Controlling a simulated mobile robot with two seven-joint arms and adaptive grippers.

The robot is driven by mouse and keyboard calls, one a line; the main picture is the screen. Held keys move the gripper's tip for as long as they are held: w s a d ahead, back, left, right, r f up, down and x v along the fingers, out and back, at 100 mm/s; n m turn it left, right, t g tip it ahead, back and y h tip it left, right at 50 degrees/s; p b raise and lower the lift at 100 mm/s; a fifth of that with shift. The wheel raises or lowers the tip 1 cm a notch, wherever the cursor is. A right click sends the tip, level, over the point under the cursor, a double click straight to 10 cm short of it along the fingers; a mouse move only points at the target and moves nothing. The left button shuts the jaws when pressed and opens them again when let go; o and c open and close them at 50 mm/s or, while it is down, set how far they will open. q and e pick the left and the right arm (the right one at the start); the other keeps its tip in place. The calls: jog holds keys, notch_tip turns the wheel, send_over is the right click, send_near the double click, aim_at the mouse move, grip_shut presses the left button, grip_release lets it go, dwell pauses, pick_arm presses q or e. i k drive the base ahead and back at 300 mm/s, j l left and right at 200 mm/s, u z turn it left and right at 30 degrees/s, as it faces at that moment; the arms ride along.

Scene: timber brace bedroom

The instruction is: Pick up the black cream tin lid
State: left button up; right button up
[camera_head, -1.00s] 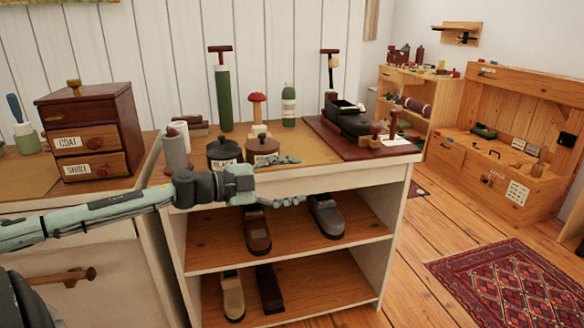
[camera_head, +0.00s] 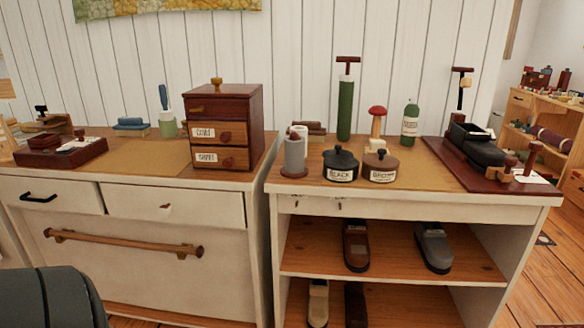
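The black cream tin (camera_head: 340,170) stands on the right cabinet's top, with a white label reading BLACK. Its dark lid (camera_head: 340,157), with a small knob, sits on top of it. Neither of my grippers shows in the current view. A dark rounded shape fills the bottom left corner.
A grey cylinder on a red base (camera_head: 294,158) stands close left of the black tin. Behind are a red-capped stand (camera_head: 376,125), a green bottle (camera_head: 410,125) and a tall green cylinder (camera_head: 346,108). A wooden drawer box (camera_head: 228,122) stands further left. The shelves below hold shoes (camera_head: 356,243).

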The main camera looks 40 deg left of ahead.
aim_at(338, 151)
jog(key=i+j+u, duration=0.1)
jog(key=u, duration=0.3)
jog(key=i+u, duration=0.25)
jog(key=u, duration=0.2)
jog(key=i+u, duration=0.2)
jog(key=u, duration=0.2)
jog(key=i+l, duration=0.1)
jog(key=i, duration=0.3)
jog(key=i+l, duration=0.1)
jog(key=i, duration=0.25)
